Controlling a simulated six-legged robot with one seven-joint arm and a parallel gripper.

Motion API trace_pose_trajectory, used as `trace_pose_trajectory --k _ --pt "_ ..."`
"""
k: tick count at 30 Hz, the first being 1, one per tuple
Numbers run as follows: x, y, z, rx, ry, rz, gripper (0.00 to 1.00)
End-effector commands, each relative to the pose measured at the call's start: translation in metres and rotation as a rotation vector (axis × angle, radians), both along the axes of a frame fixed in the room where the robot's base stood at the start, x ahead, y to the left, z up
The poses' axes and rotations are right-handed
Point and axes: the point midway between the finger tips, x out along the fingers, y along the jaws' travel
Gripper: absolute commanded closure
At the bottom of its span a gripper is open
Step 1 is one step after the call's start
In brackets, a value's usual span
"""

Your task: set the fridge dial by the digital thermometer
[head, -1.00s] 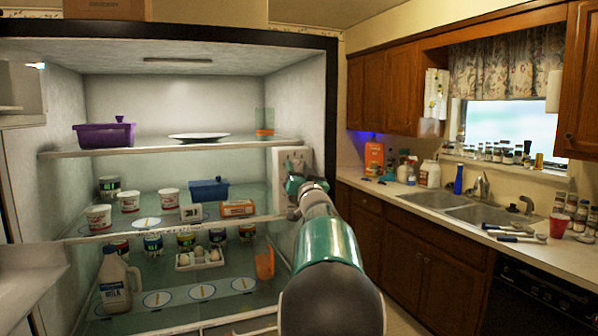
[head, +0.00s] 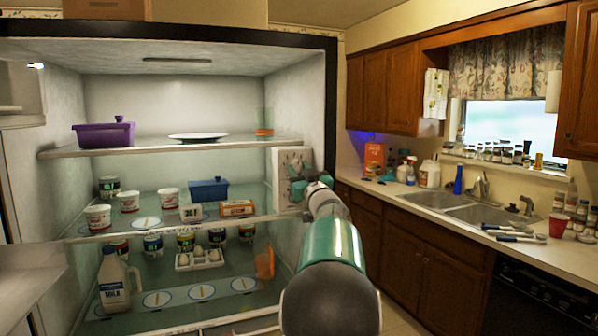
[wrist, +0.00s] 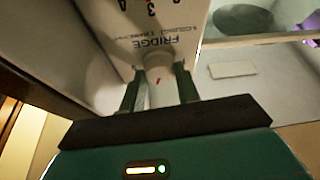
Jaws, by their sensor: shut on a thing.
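A white control panel (head: 284,164) is on the fridge's right inner wall; in the wrist view its face (wrist: 160,30) shows "FRIDGE", a smaller line of print and a few numbers. The pale dial knob (wrist: 158,72) with a small red mark sits below the lettering in that view. My gripper (wrist: 158,88) is shut on the knob, one dark green finger on each side; it also shows in the head view (head: 298,186), covering part of the panel. A small white block with dark digits, apparently the digital thermometer (head: 190,214), stands on the middle shelf; its reading is too small to be sure of.
The middle shelf also holds white tubs (head: 168,197), a blue box (head: 208,190) and an orange-white packet (head: 237,209). A milk jug (head: 114,283) and egg tray (head: 199,259) are below. A purple container (head: 105,133) and plate (head: 198,136) are above.

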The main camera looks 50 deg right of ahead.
Motion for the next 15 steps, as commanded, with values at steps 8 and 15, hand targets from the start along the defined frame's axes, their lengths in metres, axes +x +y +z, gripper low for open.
trace_pose_trajectory --k 8,15 --pt "-0.0011 -0.0023 0.0005 -0.228 0.135 -0.001 0.91" --pt "-0.0014 -0.0032 0.0013 -0.423 0.251 -0.001 0.91"
